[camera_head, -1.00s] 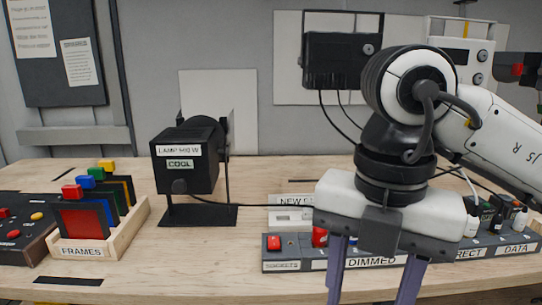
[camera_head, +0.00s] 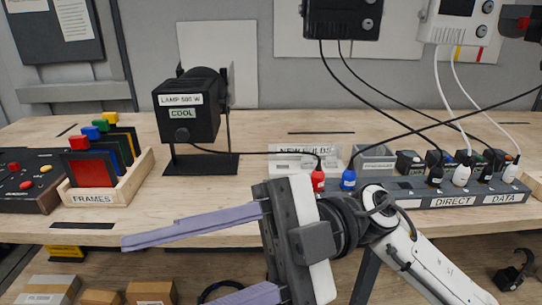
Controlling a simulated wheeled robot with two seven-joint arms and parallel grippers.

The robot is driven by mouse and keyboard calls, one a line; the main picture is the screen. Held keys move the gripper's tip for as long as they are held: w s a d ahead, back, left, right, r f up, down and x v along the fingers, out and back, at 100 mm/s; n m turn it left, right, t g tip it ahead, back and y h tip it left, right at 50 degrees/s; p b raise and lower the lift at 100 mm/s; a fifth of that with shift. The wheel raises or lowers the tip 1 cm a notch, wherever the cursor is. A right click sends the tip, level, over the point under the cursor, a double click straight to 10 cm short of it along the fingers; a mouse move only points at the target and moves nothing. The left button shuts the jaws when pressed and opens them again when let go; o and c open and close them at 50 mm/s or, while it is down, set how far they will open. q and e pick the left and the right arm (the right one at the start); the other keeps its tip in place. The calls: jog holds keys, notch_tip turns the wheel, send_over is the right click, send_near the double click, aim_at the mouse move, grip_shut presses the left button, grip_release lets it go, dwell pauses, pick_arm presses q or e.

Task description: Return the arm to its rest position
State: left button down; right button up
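My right arm comes in from the lower right, and its white wrist (camera_head: 405,250) is in front of the bench edge. My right gripper (camera_head: 185,268) points left, tilted slightly down, with its two purple fingers spread wide apart and nothing visible between them. The lower finger is cut off by the bottom of the picture. The gripper body hides part of the bench front and the left part of the socket strip (camera_head: 410,190). My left gripper is not in view.
On the bench stand a black lamp (camera_head: 188,108), a wooden FRAMES tray (camera_head: 130,186) and a NEW BULBS box (camera_head: 290,163). Red (camera_head: 318,181) and blue (camera_head: 348,180) plugs stand near the strip's left, with cables running above. Boxes (camera_head: 150,292) sit on the lower shelf.

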jog(key=w+d+f+m+t+y, duration=0.2)
jog(key=w+d+m+t+y, duration=0.2)
jog(key=w+m+t+y, duration=0.75)
jog(key=w+d+f+m+t+h, duration=0.5)
jog(key=w+f+m+t+h, duration=0.3)
jog(key=m+t+h, duration=0.65)
jog(key=d+f+m+t+h, duration=0.1)
jog(key=d+f+m+h, duration=0.25)
jog(key=f, duration=0.55)
jog(key=d+f+m+h, duration=0.2)
jog(key=d+f+h, duration=0.15)
jog(key=f, duration=0.65)
jog(key=s+d+f+g+h, duration=0.2)
jog(key=s+d+f+g, duration=0.2)
jog(key=s+f, duration=0.5)
jog(key=s+d+f+m+g+h, duration=0.1)
jog(key=s+d+f+g, duration=0.3)
jog(key=s+f, duration=0.6)
notch_tip(320, 180, down, 4)
jog(key=shift+d+r+h, duration=0.1)
jog(key=shift+d+h, duration=0.05)
jog(key=shift+h, duration=0.65)
